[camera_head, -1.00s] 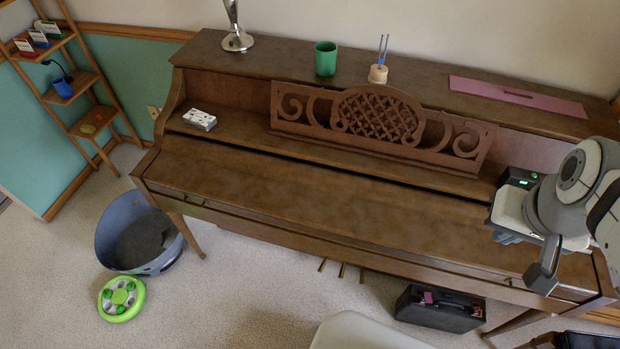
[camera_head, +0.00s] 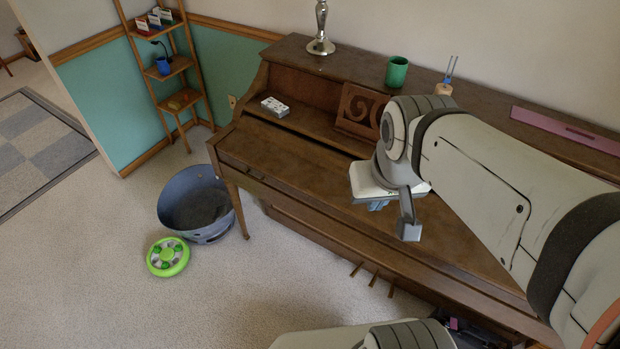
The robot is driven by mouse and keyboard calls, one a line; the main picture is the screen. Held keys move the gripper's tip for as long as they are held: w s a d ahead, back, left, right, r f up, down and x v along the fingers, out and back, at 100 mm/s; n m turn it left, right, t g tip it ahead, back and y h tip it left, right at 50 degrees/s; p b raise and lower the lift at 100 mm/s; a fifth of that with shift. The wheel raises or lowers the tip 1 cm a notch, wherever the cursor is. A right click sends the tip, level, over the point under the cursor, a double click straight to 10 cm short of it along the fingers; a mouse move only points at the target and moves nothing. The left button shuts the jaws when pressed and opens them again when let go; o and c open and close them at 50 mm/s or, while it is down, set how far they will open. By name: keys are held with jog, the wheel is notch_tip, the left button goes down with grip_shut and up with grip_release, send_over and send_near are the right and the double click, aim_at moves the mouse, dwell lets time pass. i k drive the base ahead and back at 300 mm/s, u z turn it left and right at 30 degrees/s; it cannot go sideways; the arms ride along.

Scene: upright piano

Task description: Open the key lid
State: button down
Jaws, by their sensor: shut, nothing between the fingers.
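The upright piano's brown wooden key lid (camera_head: 290,160) lies shut along the front, with no keys showing. A small knob or pull (camera_head: 253,174) shows at the lid's left front edge. My gripper (camera_head: 378,205) is shut and empty. It appears over the middle of the lid near its front edge, with its bluish fingers pointing down. I cannot tell whether it touches the lid.
A green cup (camera_head: 396,71) and a silver stand (camera_head: 321,30) are on the piano top. A grey basket (camera_head: 195,203) and a green toy (camera_head: 168,257) sit on the carpet at left.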

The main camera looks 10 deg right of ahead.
aim_at(315, 174)
jog(key=u, duration=0.95)
jog(key=k, duration=1.05)
jog(key=z, duration=0.85)
jog(key=i, duration=1)
jog(key=u, duration=0.1)
jog(key=k, duration=0.2)
jog(key=u, duration=0.6)
jog(key=i, duration=1.25)
jog(key=u, duration=0.25)
